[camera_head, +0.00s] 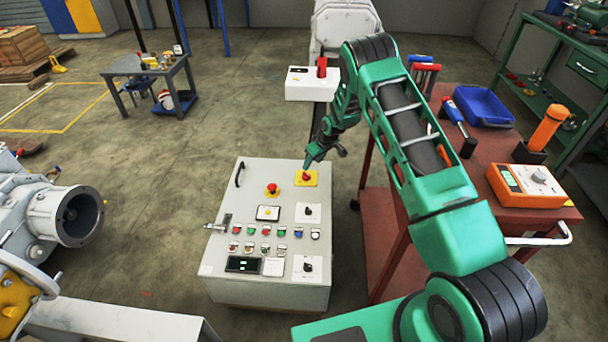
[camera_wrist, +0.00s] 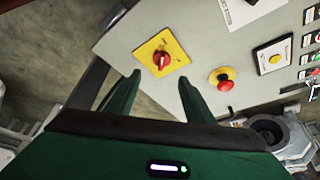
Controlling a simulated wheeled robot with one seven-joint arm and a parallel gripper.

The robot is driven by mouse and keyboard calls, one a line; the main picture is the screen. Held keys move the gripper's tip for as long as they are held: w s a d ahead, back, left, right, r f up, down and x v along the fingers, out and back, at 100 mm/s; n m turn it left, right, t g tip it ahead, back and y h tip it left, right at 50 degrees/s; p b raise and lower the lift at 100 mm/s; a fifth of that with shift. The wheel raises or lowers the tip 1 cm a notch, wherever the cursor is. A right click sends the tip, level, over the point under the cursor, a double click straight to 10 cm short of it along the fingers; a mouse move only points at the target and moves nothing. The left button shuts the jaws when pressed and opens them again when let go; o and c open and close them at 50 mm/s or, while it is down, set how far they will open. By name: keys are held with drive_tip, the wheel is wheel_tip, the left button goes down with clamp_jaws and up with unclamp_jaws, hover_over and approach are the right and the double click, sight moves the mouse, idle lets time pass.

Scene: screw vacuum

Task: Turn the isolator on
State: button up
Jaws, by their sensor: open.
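The isolator is a red rotary knob on a yellow square plate (camera_head: 306,178), at the top right corner of the grey control panel (camera_head: 228,190). In the wrist view the red knob (camera_wrist: 162,60) shows a pale mark across its face; I cannot tell which setting it is at. My gripper (camera_head: 309,162) is just above the isolator in the head view. In the wrist view its two green fingers (camera_wrist: 159,77) are open and apart, with the knob beyond their tips and nothing held. I cannot tell whether a finger touches the knob.
A red emergency button on yellow (camera_head: 272,189) sits left of the isolator. Rows of coloured buttons (camera_head: 264,248) and dials are lower on the panel. A red trolley (camera_head: 440,185) with tools stands close on the right. Open floor lies left of the panel.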

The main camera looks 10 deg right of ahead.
sight(307, 174)
drive_tip(key=x, duration=0.9)
drive_tip(key=shift+f, duration=0.1)
